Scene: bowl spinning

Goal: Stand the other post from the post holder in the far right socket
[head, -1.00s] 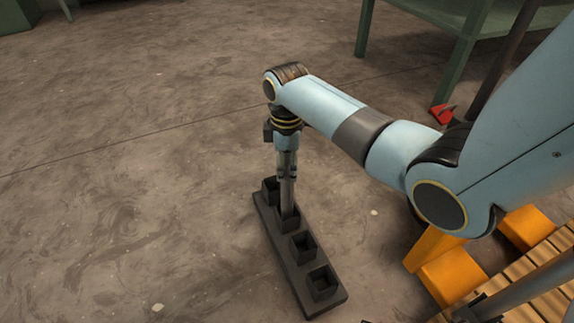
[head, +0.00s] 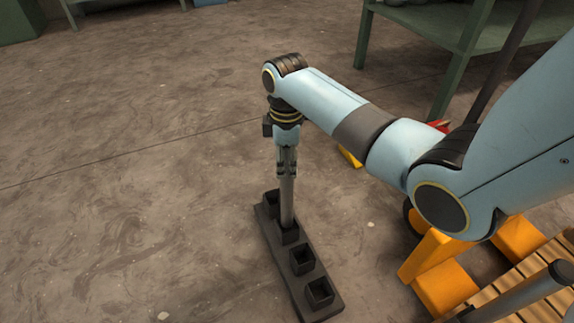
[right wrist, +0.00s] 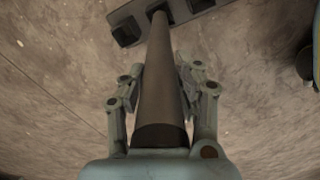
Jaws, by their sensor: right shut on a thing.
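My right gripper (head: 287,171) is shut on a grey, upright post (head: 287,205). The post's lower end overlaps the second socket from the far end of the dark post holder (head: 268,238); I cannot tell whether its tip is still inside. The far-end socket (head: 271,199) and the two near sockets (head: 302,259) look empty. In the right wrist view, the fingers (right wrist: 163,85) sit on either side of the post (right wrist: 163,100), which points at the holder (right wrist: 143,19). My left gripper is not in view.
Open concrete floor (head: 110,220) lies left of the holder. A green table (head: 450,30) stands at the back right. Orange blocks (head: 445,285) and a slatted wooden surface (head: 520,290) are at the lower right. A small yellow thing (head: 350,156) lies behind my right arm.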

